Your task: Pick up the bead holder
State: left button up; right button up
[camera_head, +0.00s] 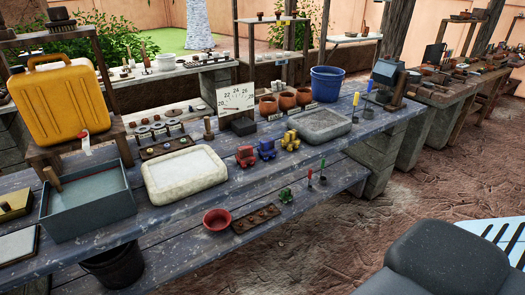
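No thing is plainly marked as the bead holder. A dark narrow tray with a row of round hollows (256,218) lies on the lower front ledge, beside a small red bowl (217,219). A dark board with several round pieces (165,147) lies on the blue-grey table, behind a pale stone basin. I cannot tell which of the two is the bead holder. Neither of my grippers is in view.
Bare earth floor (340,235) lies in front.

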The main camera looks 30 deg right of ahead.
aim_at(267, 149)
jog(key=i+l, duration=0.7)
jog(key=i, duration=0.2)
jog(key=i+l+z, duration=0.1)
jog(key=z, duration=2.15)
jog(key=j, duration=0.05)
